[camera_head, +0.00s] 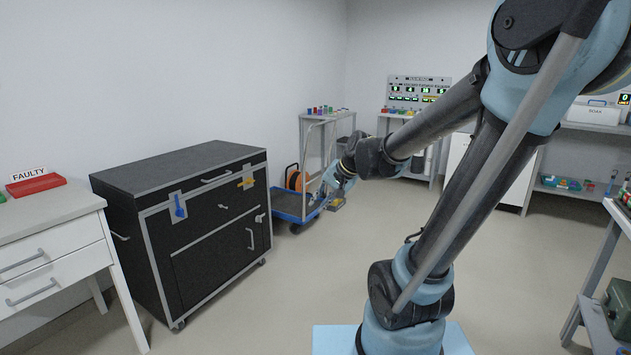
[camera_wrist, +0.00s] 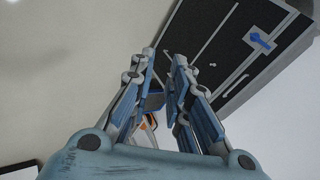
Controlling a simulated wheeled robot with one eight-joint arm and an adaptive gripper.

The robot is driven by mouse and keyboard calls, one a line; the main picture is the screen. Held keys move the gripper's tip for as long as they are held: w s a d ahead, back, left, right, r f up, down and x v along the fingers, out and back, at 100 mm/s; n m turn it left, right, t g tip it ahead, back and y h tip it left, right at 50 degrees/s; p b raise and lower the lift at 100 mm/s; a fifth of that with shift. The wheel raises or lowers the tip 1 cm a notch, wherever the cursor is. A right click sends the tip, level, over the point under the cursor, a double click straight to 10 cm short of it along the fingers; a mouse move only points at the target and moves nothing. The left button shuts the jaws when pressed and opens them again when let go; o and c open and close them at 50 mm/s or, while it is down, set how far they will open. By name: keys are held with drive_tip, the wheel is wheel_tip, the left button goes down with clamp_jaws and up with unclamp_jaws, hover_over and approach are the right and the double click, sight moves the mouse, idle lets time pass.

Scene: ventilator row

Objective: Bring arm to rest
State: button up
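My gripper (camera_head: 337,183) is out in front of the black cabinet's right side in the head view, at the end of my extended arm. In the wrist view my gripper (camera_wrist: 165,58) has its two blue-grey fingers apart with a narrow gap between the tips. Nothing is held between them. The blue and orange seen past the fingers belong to things farther back. The black cabinet (camera_head: 205,225) stands closed on castors, and it also shows at the upper right of the wrist view (camera_wrist: 222,42). A blue handle or key (camera_head: 179,206) and a yellow piece (camera_head: 246,183) are on its front.
A white drawer bench (camera_head: 62,230) with a red FAULTY tray (camera_head: 36,184) stands at the left. A blue-based trolley (camera_head: 292,208) with an orange reel stands behind my gripper. A shelf rack (camera_head: 597,275) is at the right. The middle floor (camera_head: 270,310) is clear.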

drive_tip(key=s+d+f+n+g+h, duration=0.1)
drive_tip(key=s+d+f, duration=0.3)
drive_tip(key=s+d, duration=0.4)
drive_tip(key=s+d+f+n+g+h, duration=0.1)
drive_tip(key=s+d+f+h, duration=0.3)
drive_tip(key=s+d, duration=0.5)
drive_tip(key=s+n, duration=0.1)
drive_tip(key=s, duration=0.1)
drive_tip(key=shift+s+d+f+n+g+h, duration=0.2)
drive_tip(key=shift+s+n+g+h, duration=0.1)
drive_tip(key=shift+n, duration=0.1)
drive_tip(key=shift+w, duration=0.1)
drive_tip(key=shift+w+f, duration=0.15)
drive_tip(key=shift+w, duration=0.2)
